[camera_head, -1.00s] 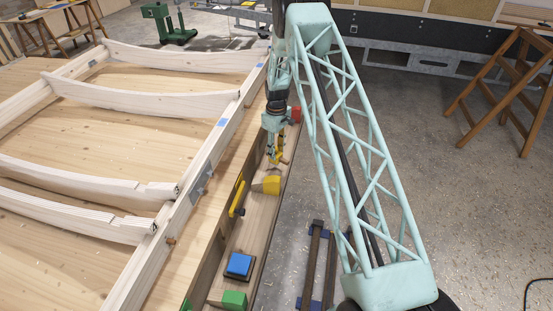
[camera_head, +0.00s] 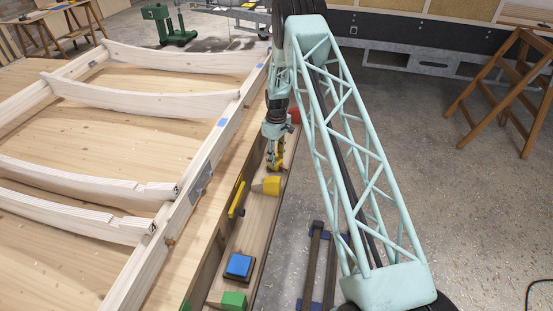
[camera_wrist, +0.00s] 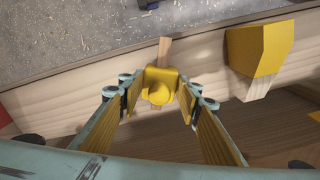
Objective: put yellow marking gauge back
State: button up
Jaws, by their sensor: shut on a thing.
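The yellow marking gauge (camera_wrist: 160,88) is a yellow head with a round knob and a pale wooden stem. My gripper (camera_wrist: 158,92) is shut on it, with one finger on each side of the head, in the wrist view. In the head view my gripper (camera_head: 275,158) hangs over the long wooden trough (camera_head: 265,215), just behind a yellow block (camera_head: 271,185). The yellow block also shows in the wrist view (camera_wrist: 262,48), to the right of the gauge and apart from it. I cannot tell whether the gauge touches the trough.
Along the trough are a red block (camera_head: 294,115), a blue block (camera_head: 239,265) and a green block (camera_head: 234,300). A yellow bar (camera_head: 237,198) lies along its left side. A timber frame (camera_head: 180,230) stands at left. Floor at right holds a wooden trestle (camera_head: 507,85).

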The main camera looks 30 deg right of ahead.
jog(key=shift+f, duration=0.1)
jog(key=o, duration=1.1)
jog(key=shift+c, duration=0.2)
jog(key=shift+r, duration=0.2)
notch_tip(320, 180, up, 12)
jog(key=p, duration=0.2)
dwell(0.5)
